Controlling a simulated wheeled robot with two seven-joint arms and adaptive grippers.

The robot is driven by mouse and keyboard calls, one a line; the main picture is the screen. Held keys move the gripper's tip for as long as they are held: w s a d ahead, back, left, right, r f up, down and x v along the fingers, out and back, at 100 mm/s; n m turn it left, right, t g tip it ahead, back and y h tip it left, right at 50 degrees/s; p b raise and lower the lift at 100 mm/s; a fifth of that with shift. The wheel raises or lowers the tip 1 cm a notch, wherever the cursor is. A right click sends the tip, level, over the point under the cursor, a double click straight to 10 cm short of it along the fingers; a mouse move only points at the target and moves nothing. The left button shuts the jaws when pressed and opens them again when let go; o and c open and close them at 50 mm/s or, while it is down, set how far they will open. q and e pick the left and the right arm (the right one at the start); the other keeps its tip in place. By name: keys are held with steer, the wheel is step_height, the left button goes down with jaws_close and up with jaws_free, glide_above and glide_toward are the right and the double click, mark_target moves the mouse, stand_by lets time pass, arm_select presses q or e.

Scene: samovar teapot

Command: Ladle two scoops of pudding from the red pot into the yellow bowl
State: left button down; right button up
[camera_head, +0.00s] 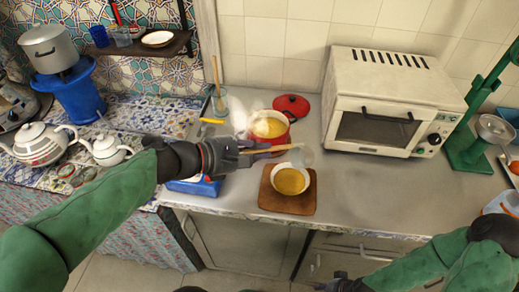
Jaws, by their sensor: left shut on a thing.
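My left gripper (238,155) is shut on the wooden handle of a ladle (270,148). The ladle's pale scoop (301,156) is just above the far right rim of the yellow bowl (290,192); whether it touches the rim or holds pudding I cannot tell. The bowl has a pale rim and yellow-orange pudding inside. It stands on a brown wooden board (268,198). The red pot (281,139) stands behind the gripper, open, with yellow pudding (268,127) in it and steam above. My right gripper (333,285) is low at the bottom edge, and its fingers are not clear.
A red lid (291,106) lies behind the pot. A toaster oven (388,110) stands to the right, with a green stand (475,150) beyond it. White teapots (108,149) and a blue stand (76,95) are at left. The counter right of the board is clear.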

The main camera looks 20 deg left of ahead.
arm_select(q)
steer(key=shift+r+p, duration=2.9)
steer(key=shift+r, duration=0.65)
steer(key=shift+f, duration=0.1)
steer(key=shift+w, duration=0.1)
